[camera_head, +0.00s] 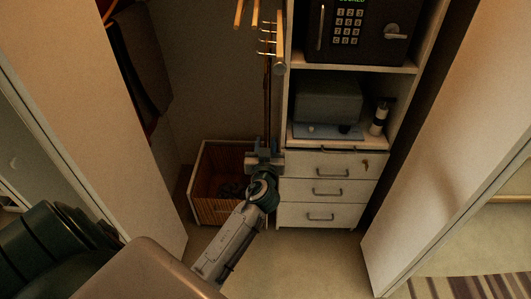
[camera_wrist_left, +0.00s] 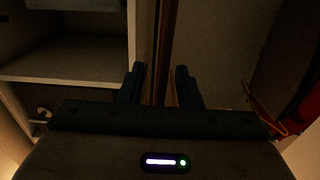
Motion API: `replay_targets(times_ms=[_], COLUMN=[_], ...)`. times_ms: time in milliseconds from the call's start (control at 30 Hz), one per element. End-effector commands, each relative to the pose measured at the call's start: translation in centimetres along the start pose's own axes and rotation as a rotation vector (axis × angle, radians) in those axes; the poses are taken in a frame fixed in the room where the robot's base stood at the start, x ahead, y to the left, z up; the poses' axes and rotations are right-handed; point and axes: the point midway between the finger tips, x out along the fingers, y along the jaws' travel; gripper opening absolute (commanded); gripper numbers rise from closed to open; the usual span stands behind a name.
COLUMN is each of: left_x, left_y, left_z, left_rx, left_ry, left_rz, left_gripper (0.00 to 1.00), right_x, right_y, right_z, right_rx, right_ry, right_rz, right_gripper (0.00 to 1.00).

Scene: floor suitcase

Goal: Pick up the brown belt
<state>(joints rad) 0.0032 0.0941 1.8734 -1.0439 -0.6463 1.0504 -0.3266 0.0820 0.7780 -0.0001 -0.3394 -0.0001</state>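The brown belt (camera_head: 267,105) hangs straight down from the hook rack, beside the shelf unit. My left gripper (camera_head: 264,153) reaches up to the lower part of the hanging belt, above a wicker basket. In the left wrist view, the fingers of the left gripper (camera_wrist_left: 160,83) are apart, and the belt (camera_wrist_left: 158,45) shows as a dark brown vertical strip in line with the gap between them. I cannot tell how deep the belt lies between the fingers, and neither finger clearly presses on it. My right gripper is not in view.
The hook rack (camera_head: 279,68) and wooden hangers (camera_head: 240,12) are above. The basket (camera_head: 217,212) stands on the floor under the gripper. A shelf unit (camera_head: 297,140) with a safe (camera_head: 357,30) and drawers (camera_head: 322,188) stands close on the right. Open doors flank the closet.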

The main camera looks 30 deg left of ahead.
Motion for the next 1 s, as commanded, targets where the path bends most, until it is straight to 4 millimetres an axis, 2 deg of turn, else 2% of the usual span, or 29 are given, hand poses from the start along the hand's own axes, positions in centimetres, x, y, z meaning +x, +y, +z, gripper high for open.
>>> replay_targets(times_ms=[233,400,767,1000], left_x=[0.1,0.1,0.1,0.1], left_y=[0.0,0.0,0.0,-0.1], left_z=[0.1,0.1,-0.1,-1.6], left_rx=[0.0,0.0,0.0,-0.002], left_ry=[0.0,-0.001,0.0,0.003], left_rz=[0.0,0.0,0.0,0.0], left_gripper=[0.31,0.0,0.0,0.0], right_x=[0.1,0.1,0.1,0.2], right_y=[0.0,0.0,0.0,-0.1], right_z=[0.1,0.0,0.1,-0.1], right_rx=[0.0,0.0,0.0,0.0], right_ry=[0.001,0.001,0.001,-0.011], right_rz=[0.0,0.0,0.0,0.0], right_gripper=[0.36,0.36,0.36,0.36])
